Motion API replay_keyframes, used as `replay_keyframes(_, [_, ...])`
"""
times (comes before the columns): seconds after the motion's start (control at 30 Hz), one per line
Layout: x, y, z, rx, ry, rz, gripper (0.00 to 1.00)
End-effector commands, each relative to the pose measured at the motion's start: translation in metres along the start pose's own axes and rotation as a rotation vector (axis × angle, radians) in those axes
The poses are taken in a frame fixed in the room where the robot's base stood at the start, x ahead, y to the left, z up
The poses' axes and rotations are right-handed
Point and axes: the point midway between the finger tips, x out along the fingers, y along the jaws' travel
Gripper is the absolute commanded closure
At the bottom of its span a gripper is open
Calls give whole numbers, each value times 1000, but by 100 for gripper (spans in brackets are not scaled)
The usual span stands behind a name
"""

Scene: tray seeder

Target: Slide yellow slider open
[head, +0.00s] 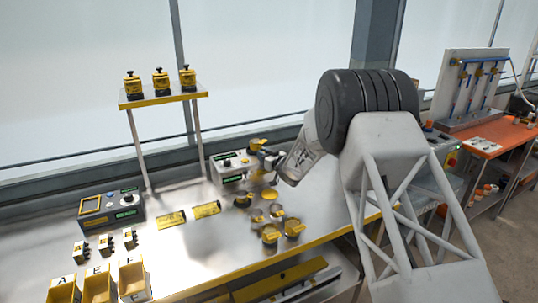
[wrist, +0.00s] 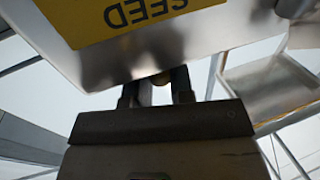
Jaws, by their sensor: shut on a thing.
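The knob sits under the edge of a metal housing (wrist: 95,72) with an upside-down yellow SEED label (wrist: 125,18). The fingertips partly disappear behind that edge. I cannot see the rest of the slider or tell how far open it is. In the head view, my gripper (head: 271,161) is small and blurred, beside the yellow-topped parts (head: 258,143) next to the grey control box (head: 230,173).
Several yellow cups (head: 270,234) stand on the metal bench (head: 200,245) below my gripper. Two yellow plates (head: 206,209) and a grey instrument (head: 110,213) lie to the left. A raised shelf (head: 160,98) holds black-and-yellow items. Yellow bins (head: 97,285) stand at the front left.

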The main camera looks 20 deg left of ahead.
Motion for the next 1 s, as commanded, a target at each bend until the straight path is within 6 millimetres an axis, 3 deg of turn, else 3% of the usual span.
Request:
replay_keyframes(0.1, [3, -9, -1, 0, 1, -1, 100])
replay_keyframes(0.37, [3, -11, -1, -1, 1, -3, 100])
replay_keyframes(0.4, [3, -11, -1, -1, 1, -3, 72])
replay_keyframes(0.53, [3, -10, -1, 0, 1, -2, 52])
replay_keyframes(1.0, [-3, -9, 0, 0, 0, 0, 52])
